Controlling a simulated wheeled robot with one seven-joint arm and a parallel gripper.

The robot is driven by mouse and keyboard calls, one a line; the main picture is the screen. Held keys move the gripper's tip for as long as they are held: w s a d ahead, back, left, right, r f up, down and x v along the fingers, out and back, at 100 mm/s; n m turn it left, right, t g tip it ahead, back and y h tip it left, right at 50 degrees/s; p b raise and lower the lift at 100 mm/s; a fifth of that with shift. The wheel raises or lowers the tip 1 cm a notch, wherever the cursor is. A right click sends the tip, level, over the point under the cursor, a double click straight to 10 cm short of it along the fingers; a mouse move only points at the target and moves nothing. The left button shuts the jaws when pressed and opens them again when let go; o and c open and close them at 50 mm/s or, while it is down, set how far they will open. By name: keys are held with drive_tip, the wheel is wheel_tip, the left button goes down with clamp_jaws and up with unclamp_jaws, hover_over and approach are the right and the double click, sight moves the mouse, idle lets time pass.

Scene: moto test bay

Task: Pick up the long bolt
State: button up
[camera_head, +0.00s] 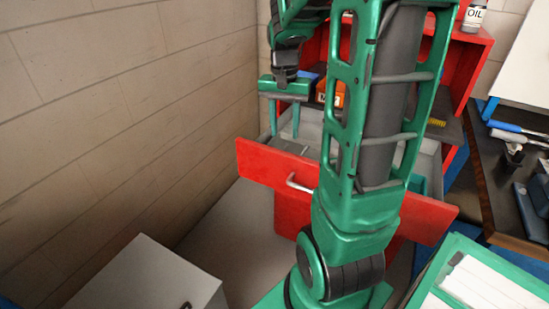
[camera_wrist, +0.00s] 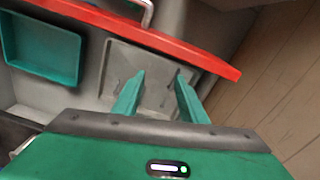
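My gripper (camera_head: 286,134) reaches down over the left part of the open red drawer (camera_head: 275,165), fingers pointing down. In the wrist view my gripper (camera_wrist: 160,76) has its two green fingers apart, with nothing held between them. Beneath and past the fingers is a grey tray (camera_wrist: 150,62) inside the drawer. Small dark shapes show close to both fingertips on this tray, but I cannot tell whether either is the long bolt. I cannot make out the long bolt in the head view; my arm covers much of the drawer.
A teal tray (camera_wrist: 42,48) sits in the drawer beside the grey one. The drawer's red front panel (camera_wrist: 150,38) and its metal handle (camera_head: 298,184) are near the fingers. A brick wall (camera_head: 120,110) stands left. A grey box (camera_head: 150,280) is at front left.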

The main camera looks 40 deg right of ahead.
drive_tip(key=w+d+f+m, duration=0.1)
drive_tip(key=w+d+f, duration=0.1)
drive_tip(key=f, duration=0.1)
drive_tip(key=w+d+f, duration=0.2)
drive_tip(key=w+f, duration=0.1)
drive_tip(key=w+d+f+m, duration=0.1)
drive_tip(key=w+f, duration=0.2)
drive_tip(key=shift+d+f+m, duration=0.1)
drive_tip(key=shift+d+m, duration=0.2)
drive_tip(key=shift+d, duration=0.1)
drive_tip(key=shift+a+f, duration=0.15)
drive_tip(key=shift+f, duration=2.65)
drive_tip(key=shift+c, duration=0.3)
clamp_jaws()
